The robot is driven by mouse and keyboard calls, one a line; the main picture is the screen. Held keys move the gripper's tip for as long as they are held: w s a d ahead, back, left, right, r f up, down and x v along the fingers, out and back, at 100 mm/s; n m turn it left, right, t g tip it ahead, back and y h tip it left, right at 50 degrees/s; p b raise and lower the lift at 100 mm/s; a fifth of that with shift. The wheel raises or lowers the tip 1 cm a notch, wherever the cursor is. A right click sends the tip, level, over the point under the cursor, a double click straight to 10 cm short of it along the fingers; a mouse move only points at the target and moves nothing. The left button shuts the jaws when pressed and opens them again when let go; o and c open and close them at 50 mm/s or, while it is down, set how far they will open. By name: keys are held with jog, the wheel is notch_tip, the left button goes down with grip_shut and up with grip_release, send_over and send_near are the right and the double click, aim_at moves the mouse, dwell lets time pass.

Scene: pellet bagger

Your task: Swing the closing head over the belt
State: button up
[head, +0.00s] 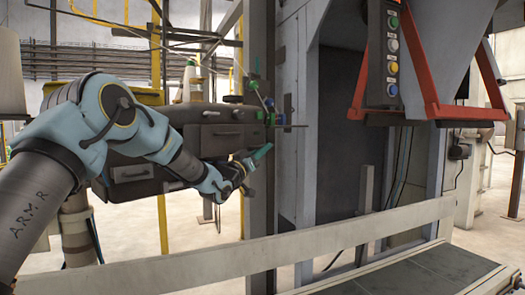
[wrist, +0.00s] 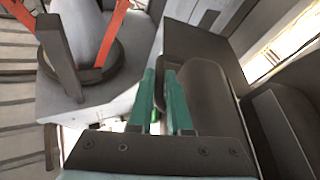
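The closing head (head: 225,138) is a dark grey boxy machine with a spool on top, in the left half of the head view. It sits left of the grey upright, off to the side of the belt (head: 425,272) at the lower right. My arm partly hides it. My gripper (head: 258,160) is beside its lower right end, and I cannot tell whether they touch. In the wrist view, the two teal fingers (wrist: 160,72) stand apart with a narrow gap and nothing clearly held. A dark grey body right of them appears to be the closing head (wrist: 205,95).
An orange-red frame (head: 436,108) and a button panel (head: 391,52) hang above the belt. The space between frame and belt looks clear.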

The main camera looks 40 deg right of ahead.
grip_shut()
dwell(1.0)
